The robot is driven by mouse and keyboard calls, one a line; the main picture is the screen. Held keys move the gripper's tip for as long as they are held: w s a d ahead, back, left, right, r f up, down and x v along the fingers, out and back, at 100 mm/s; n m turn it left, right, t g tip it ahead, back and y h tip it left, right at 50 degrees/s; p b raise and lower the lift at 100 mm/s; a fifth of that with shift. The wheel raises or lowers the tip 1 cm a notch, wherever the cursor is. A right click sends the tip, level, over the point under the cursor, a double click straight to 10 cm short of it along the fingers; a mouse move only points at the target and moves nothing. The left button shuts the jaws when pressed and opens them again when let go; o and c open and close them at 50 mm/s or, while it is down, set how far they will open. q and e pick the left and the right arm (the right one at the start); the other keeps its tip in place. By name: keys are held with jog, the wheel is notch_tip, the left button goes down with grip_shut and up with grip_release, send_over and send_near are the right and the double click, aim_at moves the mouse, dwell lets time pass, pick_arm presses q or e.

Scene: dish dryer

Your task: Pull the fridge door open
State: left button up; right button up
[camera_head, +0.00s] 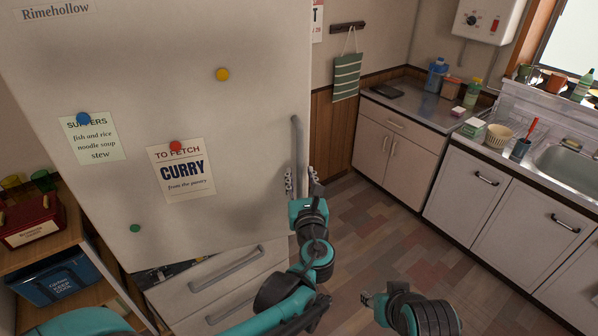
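The fridge door (250,120) is a large pale panel filling the upper left. Its grey vertical handle (297,135) runs along the right edge. My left gripper (302,181) is at the handle's lower end, with one finger on each side of it. The fingers look apart, with a small gap to the handle on the right; contact is unclear. My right gripper (366,298) is low over the floor, away from the fridge and pointing left; its fingers are too small to judge.
Drawers with grey bar handles (225,268) lie below the door. A wooden shelf (60,238) with a red box (30,222) and blue bin (58,278) stands left. Counter cabinets (400,150) and a sink (567,160) line the right. The tiled floor (385,225) between is clear.

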aim_at(300, 172)
pick_arm(q)
jog(key=shift+w+a, duration=0.15)
jog(key=shift+w, duration=1.4)
grip_shut()
